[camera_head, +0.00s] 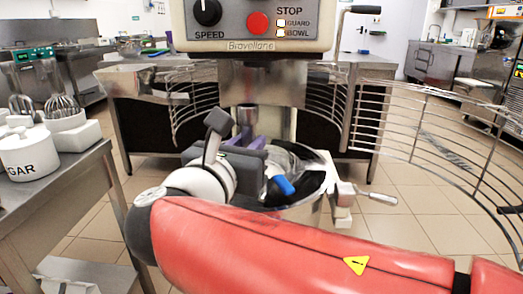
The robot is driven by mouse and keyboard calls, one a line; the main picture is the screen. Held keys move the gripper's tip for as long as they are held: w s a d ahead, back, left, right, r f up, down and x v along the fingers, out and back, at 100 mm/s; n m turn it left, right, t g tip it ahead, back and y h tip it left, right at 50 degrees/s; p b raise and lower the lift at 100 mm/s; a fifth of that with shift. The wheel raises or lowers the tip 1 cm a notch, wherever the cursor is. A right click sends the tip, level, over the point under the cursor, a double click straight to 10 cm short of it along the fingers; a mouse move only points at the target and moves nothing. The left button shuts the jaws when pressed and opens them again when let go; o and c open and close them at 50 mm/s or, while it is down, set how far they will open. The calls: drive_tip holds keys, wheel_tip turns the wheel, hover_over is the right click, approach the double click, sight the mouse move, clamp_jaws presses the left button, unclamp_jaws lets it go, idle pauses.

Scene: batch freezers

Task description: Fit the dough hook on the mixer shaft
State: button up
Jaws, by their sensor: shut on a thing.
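The mixer (255,60) stands straight ahead, with a speed knob and red stop button on its head. Its short metal shaft (246,112) points down below the head. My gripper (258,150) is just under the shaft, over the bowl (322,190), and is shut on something. Purple parts show at its far end. My wrist and arm hide most of the jaws. The dough hook cannot be made out clearly; a grey, shiny shape shows beside the gripper over the bowl. I cannot tell whether anything touches the shaft.
The wire guard (430,120) spreads out to the right, with more bars left of the shaft. A bowl lever (375,198) sticks out right. A side table (75,185) at left holds a white sugar canister (28,152) and whisks (58,95).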

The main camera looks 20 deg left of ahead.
drive_tip(key=w+a+p, duration=0.2)
drive_tip(key=w+p, duration=0.1)
drive_tip(key=w, duration=1.4)
drive_tip(key=shift+w+a+r, duration=0.15)
drive_tip(key=shift+a+r, duration=0.15)
drive_tip(key=shift+r, duration=0.15)
idle(0.4)
drive_tip(key=shift+r+p, duration=0.95)
drive_tip(key=shift+r, duration=0.2)
idle(2.5)
